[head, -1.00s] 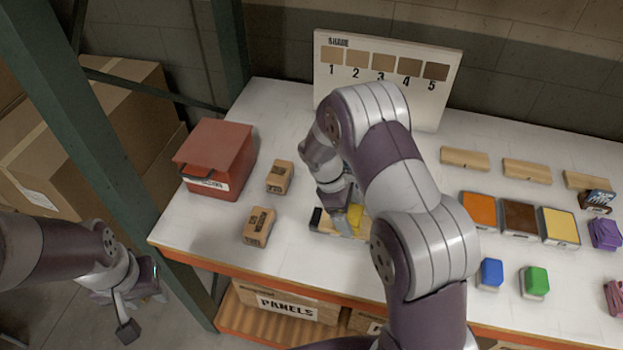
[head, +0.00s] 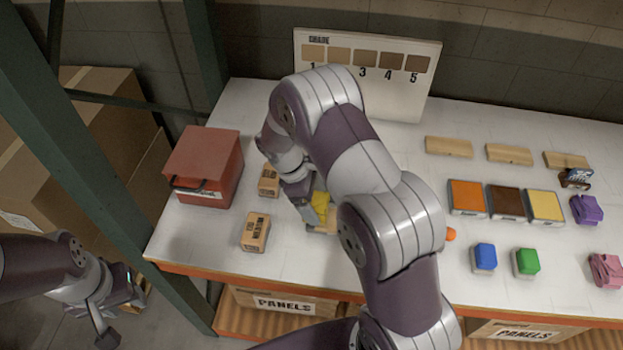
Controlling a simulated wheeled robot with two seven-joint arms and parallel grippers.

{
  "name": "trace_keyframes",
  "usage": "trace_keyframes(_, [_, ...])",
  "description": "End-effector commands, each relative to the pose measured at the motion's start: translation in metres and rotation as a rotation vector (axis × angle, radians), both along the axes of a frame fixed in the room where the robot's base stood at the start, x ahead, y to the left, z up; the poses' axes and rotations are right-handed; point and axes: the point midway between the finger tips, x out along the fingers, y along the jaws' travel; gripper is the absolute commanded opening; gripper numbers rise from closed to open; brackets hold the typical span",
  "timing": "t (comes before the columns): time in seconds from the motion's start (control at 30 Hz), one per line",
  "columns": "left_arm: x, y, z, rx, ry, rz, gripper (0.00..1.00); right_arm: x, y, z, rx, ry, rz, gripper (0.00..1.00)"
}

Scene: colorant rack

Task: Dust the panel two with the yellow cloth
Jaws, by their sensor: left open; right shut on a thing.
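My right gripper (head: 311,208) is shut on the yellow cloth (head: 320,203), low over the front middle of the table. A pale wooden panel (head: 323,229) lies under the cloth and is mostly hidden by my arm and gripper. I cannot tell whether the cloth touches it, nor read a number on it. Three similar wooden panels (head: 448,146) (head: 508,154) (head: 566,160) lie in a row at the back right. My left gripper (head: 122,316) is open and empty, off the table at the lower left.
A red box (head: 205,165) and two small cardboard blocks (head: 268,182) (head: 255,232) stand left of my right gripper. A shade board (head: 405,95) stands behind. Orange (head: 467,197), brown (head: 517,204) and yellow (head: 545,205) trays sit right. A green post (head: 110,190) rises beside the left gripper.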

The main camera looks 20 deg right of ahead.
Motion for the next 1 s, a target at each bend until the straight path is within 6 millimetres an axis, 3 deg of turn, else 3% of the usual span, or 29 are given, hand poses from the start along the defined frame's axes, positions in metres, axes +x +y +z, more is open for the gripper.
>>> trace_keyframes(0.53, [0.000, 0.000, 0.047, 0.000, 0.000, 0.000, 0.43, -0.001, 0.005, 0.052, -0.001, 0.002, -0.003, 0.56])
trace_keyframes(1.0, [0.000, 0.000, 0.048, 0.000, 0.000, 0.000, 0.43, -0.001, 0.005, 0.055, -0.001, 0.002, -0.004, 0.56])
